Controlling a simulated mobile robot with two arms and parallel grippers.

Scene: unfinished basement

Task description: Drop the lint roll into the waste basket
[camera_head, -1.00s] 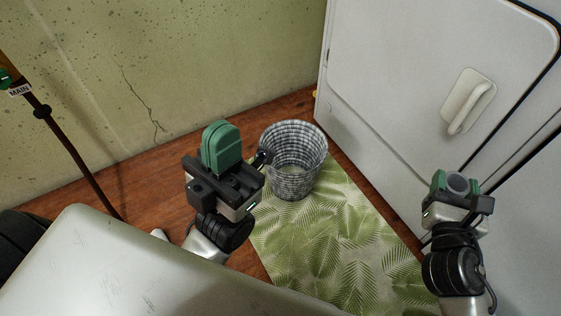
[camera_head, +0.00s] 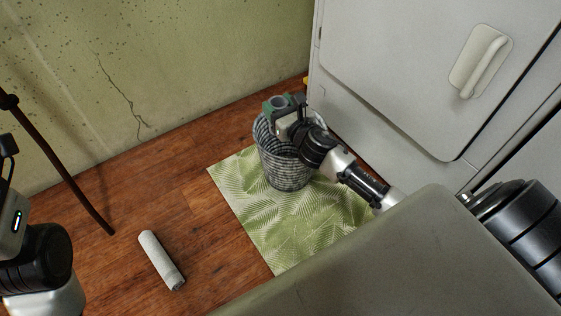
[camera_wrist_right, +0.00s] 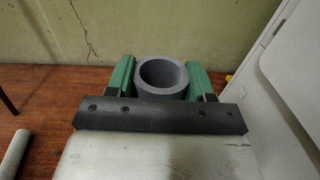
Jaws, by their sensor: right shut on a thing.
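My right gripper (camera_head: 279,106) is shut on a grey hollow roll, the lint roll (camera_head: 278,102). In the right wrist view the lint roll (camera_wrist_right: 163,77) is upright between the green fingers, its open end showing. The waste basket (camera_head: 287,172), grey and woven, stands on a leafy green mat. In the head view the gripper and roll overlap the basket's upper rim, seemingly above its mouth; the wrist hides part of the opening. Only the edge of my left gripper's body (camera_head: 8,150) shows at the left; its fingers are out of view.
Another pale roll (camera_head: 161,260) lies on the wooden floor, also seen in the right wrist view (camera_wrist_right: 15,152). A white appliance with a handle (camera_head: 482,62) stands right of the basket. A cracked wall is behind. The mat (camera_head: 290,235) has clear room in front.

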